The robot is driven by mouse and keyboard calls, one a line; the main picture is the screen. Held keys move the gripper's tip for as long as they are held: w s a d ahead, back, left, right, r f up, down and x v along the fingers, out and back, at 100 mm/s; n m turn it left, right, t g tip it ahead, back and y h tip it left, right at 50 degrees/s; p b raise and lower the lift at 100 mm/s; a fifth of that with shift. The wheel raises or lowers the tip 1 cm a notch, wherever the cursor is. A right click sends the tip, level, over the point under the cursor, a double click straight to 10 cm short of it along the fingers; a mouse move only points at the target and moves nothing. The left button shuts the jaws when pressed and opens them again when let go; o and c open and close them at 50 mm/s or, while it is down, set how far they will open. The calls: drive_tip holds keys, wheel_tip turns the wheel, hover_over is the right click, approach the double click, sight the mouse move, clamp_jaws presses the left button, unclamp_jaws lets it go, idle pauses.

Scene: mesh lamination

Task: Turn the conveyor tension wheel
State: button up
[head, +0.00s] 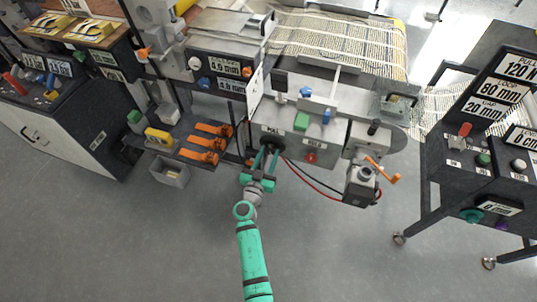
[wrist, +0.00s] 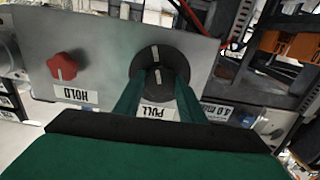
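A round black wheel (wrist: 158,54) with a small light mark sits on a grey panel above a label reading PULL in the wrist view. It also shows in the head view (head: 270,141), partly hidden by my fingers. No label in view names a tension wheel. My gripper (head: 264,152) is at this wheel. In the wrist view my two green fingers (wrist: 160,78) stand apart, their tips in front of the wheel's face on either side of its middle. Whether they press on its raised part cannot be told.
A red knob (wrist: 63,66) labelled HOLD is beside the wheel. Red and black cables run past it. An orange crank (head: 380,170) juts out to the right, and orange clamps (head: 205,143) lie on a shelf to the left. A control cart (head: 480,160) stands far right. The floor in front is clear.

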drive_tip(key=shift+n, duration=0.3)
drive_tip(key=shift+c, duration=0.4)
drive_tip(key=n, duration=0.2)
drive_tip(key=shift+n, duration=0.4)
drive_tip(key=n, duration=0.3)
drive_tip(key=shift+n, duration=0.3)
drive_tip(key=n, duration=0.3)
drive_tip(key=shift+s+n, duration=0.1)
drive_tip(key=shift+n, duration=0.2)
drive_tip(key=n, duration=0.3)
drive_tip(key=shift+r+n, duration=0.1)
drive_tip(key=shift+n, duration=0.3)
drive_tip(key=n, duration=0.3)
drive_tip(key=shift+n, duration=0.3)
drive_tip(key=n, duration=0.3)
drive_tip(key=shift+n, duration=0.3)
drive_tip(key=n, duration=0.6)
